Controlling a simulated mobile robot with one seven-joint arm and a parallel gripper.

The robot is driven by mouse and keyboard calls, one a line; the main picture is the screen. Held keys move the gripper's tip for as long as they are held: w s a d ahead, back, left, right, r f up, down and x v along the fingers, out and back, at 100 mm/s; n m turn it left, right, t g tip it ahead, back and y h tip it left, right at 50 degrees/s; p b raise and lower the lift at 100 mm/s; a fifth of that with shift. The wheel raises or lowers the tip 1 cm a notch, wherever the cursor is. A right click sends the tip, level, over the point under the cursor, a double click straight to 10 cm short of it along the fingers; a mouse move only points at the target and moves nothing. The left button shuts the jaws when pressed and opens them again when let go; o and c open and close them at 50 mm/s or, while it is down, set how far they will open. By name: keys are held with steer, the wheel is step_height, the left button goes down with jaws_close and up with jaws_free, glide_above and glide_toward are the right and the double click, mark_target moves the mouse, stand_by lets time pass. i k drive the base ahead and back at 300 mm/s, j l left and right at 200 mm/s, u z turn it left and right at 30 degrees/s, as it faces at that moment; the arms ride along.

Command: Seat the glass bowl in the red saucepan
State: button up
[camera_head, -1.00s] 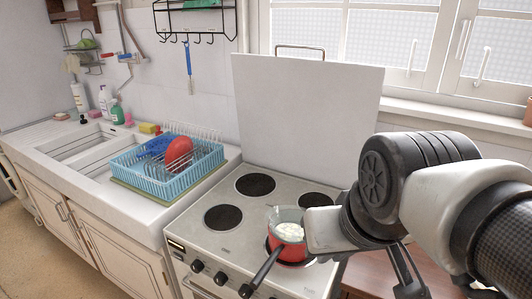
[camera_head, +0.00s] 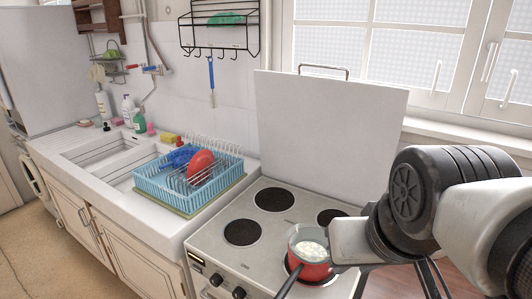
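The red saucepan (camera_head: 312,272) stands on the front right burner of the stove, its dark handle (camera_head: 287,285) pointing to the front left. The clear glass bowl (camera_head: 306,235), with pale contents (camera_head: 311,248), shows at the saucepan's mouth, its rim above the pan's rim. I cannot tell whether it rests in the pan or is held just above it. My gripper (camera_head: 335,243) comes in from the right and meets the bowl's right side. Its fingertips are hidden or too small to make out, so its grip is unclear.
The stove top (camera_head: 262,262) has other, empty burners. A raised white lid (camera_head: 330,130) stands behind it. A blue dish rack (camera_head: 190,185) with a red dish (camera_head: 200,166) is on the sink counter to the left. My arm covers the right side.

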mark_target(308, 243)
steer(key=i+j+z, duration=0.1)
steer(key=j+z, duration=0.25)
steer(key=j, duration=0.3)
steer(key=j+z, duration=0.35)
steer(key=j, duration=0.3)
steer(key=j+z, duration=0.35)
steer(key=j, duration=0.3)
